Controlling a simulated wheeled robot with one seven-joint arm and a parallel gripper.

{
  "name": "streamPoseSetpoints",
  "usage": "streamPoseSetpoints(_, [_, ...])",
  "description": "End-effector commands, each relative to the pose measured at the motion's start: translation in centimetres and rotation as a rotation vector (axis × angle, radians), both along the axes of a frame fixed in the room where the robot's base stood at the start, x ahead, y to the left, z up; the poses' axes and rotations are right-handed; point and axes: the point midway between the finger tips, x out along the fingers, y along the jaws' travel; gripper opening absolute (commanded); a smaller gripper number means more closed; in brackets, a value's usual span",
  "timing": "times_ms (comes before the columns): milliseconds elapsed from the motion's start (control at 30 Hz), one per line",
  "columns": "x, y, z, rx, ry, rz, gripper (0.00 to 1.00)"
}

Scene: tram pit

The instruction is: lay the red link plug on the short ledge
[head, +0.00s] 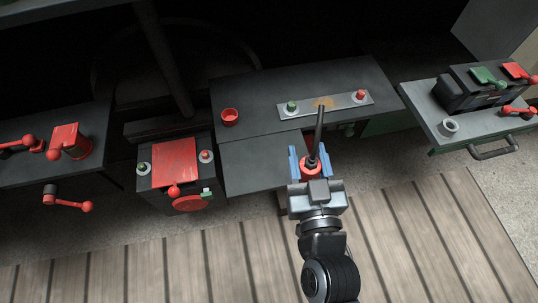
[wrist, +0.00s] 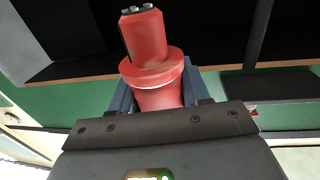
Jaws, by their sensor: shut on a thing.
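My gripper (head: 310,161) is shut on the red link plug (head: 311,169), which sits between the blue fingers. In the wrist view the red link plug (wrist: 152,60) shows a wide collar and dark pins at its far end. In the head view a thin black rod or cable runs up from the plug over the bench edge. A short dark ledge (head: 262,165) lies just left of my gripper, in front of the longer dark bench top; I take it to be the short ledge. Its visible top is bare. The plug is apart from it in the picture.
The dark bench (head: 250,92) carries a red cup (head: 229,117) and a metal strip (head: 335,106) with a green and a red knob. A box with a red plate (head: 175,160) stands left of the ledge. A grey shelf (head: 425,98) with levers stands right.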

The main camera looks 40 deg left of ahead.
Motion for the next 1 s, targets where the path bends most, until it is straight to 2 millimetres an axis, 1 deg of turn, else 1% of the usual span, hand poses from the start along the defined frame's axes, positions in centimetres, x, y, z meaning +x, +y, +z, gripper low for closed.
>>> streamPoseSetpoints(67, [0.3, 1.3, -0.3, 0.001, 0.001, 0.001, 0.13])
streamPoseSetpoints(167, [0.7, 3.2, -1.4, 0.001, 0.001, 0.001, 0.13])
streamPoseSetpoints(400, [1.4, 7.6, -4.3, 0.001, 0.001, 0.003, 0.13])
streamPoseSetpoints(533, [1.7, 9.5, -5.7, 0.001, -0.001, 0.002, 0.13])
streamPoseSetpoints(633, [1.9, 10.3, -6.2, 0.001, -0.001, 0.000, 0.13])
streamPoseSetpoints(733, [2.0, 10.6, -6.7, 0.001, -0.001, -0.001, 0.13])
streamPoseSetpoints(900, [2.0, 10.7, -9.3, -0.001, 0.000, 0.000, 0.13])
streamPoseSetpoints(1000, [2.0, 10.7, -10.2, 0.000, -0.001, -0.001, 0.13])
